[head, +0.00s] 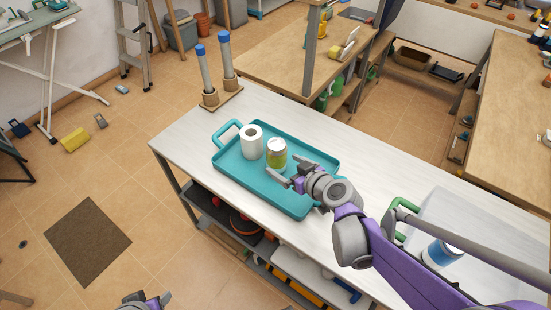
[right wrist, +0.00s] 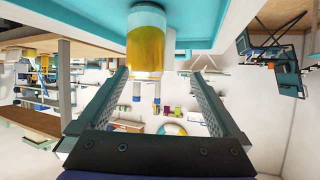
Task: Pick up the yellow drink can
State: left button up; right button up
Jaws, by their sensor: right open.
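The yellow drink can (head: 277,155) stands upright on a teal tray (head: 290,203) on the white-topped table, beside a white paper roll (head: 251,143). My right gripper (head: 285,168) reaches in from the right, low over the tray, with its fingers apart and pointing at the can. In the right wrist view the can (right wrist: 147,45) appears just beyond and between the open fingertips (right wrist: 160,77), a little left of centre. I cannot tell whether a finger touches it. Part of my left gripper (head: 145,301) shows at the bottom edge; its fingers are not clear.
Two blue-topped cylinders (head: 214,68) stand on a wooden base at the table's far left end. A clear bin (head: 470,225) and a blue-and-white can (head: 441,253) are on the right, behind my arm. The tabletop behind the tray is bare.

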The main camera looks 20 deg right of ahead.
aim_at(283, 154)
jog(key=shift+w+d+t+h, duration=0.15)
jog(key=shift+w+d, duration=0.15)
jog(key=shift+d, duration=0.25)
jog(key=shift+w+d+t+h, duration=0.15)
jog(key=shift+w+d, duration=0.15)
jog(key=shift+d, duration=0.25)
jog(key=b+x, duration=0.1)
jog(key=x, duration=0.9)
jog(key=shift+w+a+r+b, duration=0.15)
jog(key=shift+w+a+b, duration=0.05)
jog(key=shift+w+b, duration=0.2)
grip_shut()
